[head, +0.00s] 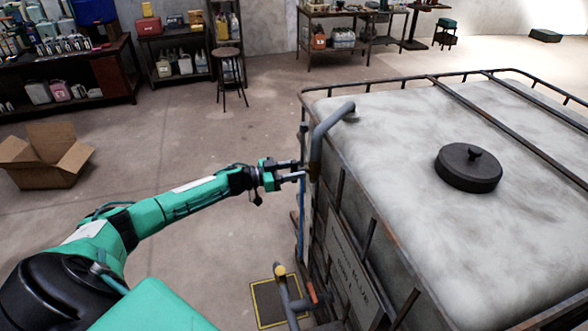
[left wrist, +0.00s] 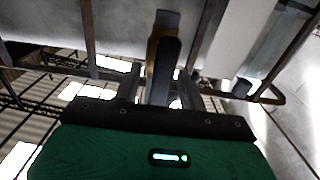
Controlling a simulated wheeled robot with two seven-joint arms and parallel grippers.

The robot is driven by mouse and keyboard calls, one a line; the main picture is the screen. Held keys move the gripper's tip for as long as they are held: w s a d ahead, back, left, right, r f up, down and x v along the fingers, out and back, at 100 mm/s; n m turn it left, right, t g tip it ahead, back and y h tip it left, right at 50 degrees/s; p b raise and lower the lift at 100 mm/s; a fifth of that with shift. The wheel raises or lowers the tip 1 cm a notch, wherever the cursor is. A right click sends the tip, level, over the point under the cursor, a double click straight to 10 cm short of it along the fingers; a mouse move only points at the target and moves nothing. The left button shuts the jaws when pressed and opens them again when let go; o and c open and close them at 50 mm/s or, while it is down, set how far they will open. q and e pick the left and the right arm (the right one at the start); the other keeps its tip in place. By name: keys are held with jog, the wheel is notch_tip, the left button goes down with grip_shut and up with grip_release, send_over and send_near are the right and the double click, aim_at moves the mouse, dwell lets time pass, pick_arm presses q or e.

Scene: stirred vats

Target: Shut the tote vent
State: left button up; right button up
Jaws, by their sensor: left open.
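The tote (head: 400,130) is a large whitish tank in a dark, rusty cage at the right of the head view. A bent grey pipe (head: 331,121) leaves its top near the left corner and turns down outside the cage; I take it for the vent. A brownish collar (head: 315,170) sits low on this pipe. My left gripper (head: 303,169) is open at the collar's height, its fingertips close to the pipe; contact cannot be told. In the left wrist view a dark bar with a brass-coloured edge (left wrist: 162,65) stands ahead of the gripper. My right gripper is not in view.
A round black lid (head: 468,167) is on the tote's top. A yellow-tipped pipe (head: 281,270) stands low beside the tote, near a yellow-edged floor plate (head: 266,303). An open cardboard box (head: 45,157), a stool (head: 231,75) and loaded benches stand farther back. The middle floor is clear.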

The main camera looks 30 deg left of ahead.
pick_arm(q)
jog(key=shift+c, duration=0.2)
grip_shut()
